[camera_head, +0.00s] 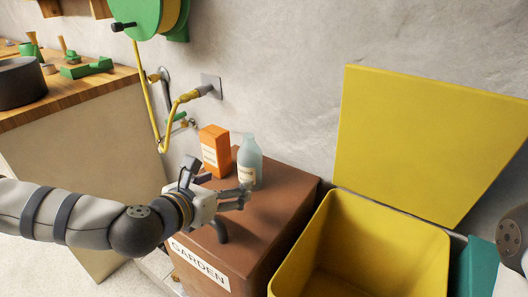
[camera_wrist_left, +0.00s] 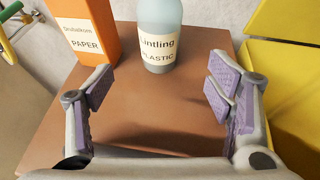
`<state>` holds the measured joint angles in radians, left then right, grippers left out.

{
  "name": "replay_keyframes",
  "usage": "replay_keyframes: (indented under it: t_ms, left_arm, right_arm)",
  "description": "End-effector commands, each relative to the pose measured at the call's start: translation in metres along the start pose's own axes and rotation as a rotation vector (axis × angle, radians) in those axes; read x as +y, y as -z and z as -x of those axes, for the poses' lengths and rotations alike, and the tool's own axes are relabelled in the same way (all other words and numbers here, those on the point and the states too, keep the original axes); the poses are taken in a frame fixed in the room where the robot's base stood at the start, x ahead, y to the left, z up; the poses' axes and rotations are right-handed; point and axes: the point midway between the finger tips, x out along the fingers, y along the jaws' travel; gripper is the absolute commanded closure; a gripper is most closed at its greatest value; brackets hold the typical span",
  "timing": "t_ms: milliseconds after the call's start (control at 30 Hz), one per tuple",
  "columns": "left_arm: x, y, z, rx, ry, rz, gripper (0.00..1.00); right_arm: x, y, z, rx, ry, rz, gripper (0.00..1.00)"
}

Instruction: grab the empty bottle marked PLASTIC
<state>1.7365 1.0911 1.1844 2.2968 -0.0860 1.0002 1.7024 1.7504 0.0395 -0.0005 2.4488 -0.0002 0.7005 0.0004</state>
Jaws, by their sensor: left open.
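The pale blue-grey bottle (camera_head: 250,160) stands upright on top of a brown box (camera_head: 285,187). In the left wrist view the bottle (camera_wrist_left: 159,20) carries a label reading "Lintling PLASTIC"; its top is cut off there. My left gripper (camera_head: 222,192) is just above the box top, on the near side of the bottle. In the left wrist view its fingers (camera_wrist_left: 158,88) are spread with nothing between them, and the bottle stands beyond them, roughly centred in the gap. My right gripper is not seen; only a grey arm part shows at the right edge.
An orange carton (camera_head: 214,151) labelled PAPER stands just left of the bottle. The brown box is marked GARDEN and has a dark handle. An open yellow bin (camera_head: 432,243) with raised lid stands to the right, beside a teal one (camera_head: 474,268). A yellow hose hangs behind.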

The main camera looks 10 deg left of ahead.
Motion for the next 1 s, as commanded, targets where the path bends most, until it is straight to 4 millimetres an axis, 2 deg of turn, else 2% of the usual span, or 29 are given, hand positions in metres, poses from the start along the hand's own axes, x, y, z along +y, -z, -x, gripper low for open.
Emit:
replay_keyframes:
  t_ms: [67, 300, 467, 600, 700, 967, 1000]
  left_arm:
    - [-0.001, 0.001, -0.003, 0.002, 0.001, -0.001, 0.26]
    - [-0.001, 0.004, -0.054, 0.006, 0.001, -0.002, 0.26]
    - [-0.001, 0.000, -0.073, 0.003, 0.002, -0.003, 0.26]
    - [0.000, -0.009, -0.100, 0.000, 0.001, -0.003, 0.26]
    - [0.000, -0.006, -0.116, 0.004, 0.002, -0.003, 0.26]
    - [0.000, -0.008, -0.121, 0.002, 0.003, -0.003, 0.26]
    - [0.000, -0.008, -0.121, 0.002, 0.003, -0.003, 0.33]
  right_arm:
    - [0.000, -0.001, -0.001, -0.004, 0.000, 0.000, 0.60]
    - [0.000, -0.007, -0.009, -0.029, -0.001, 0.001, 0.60]
    - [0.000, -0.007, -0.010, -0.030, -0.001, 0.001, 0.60]
    - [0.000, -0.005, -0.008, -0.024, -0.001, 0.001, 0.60]
    - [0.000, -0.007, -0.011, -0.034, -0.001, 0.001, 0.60]
    - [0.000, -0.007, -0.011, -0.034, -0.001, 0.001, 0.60]
    - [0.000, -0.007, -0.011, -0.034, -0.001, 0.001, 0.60]
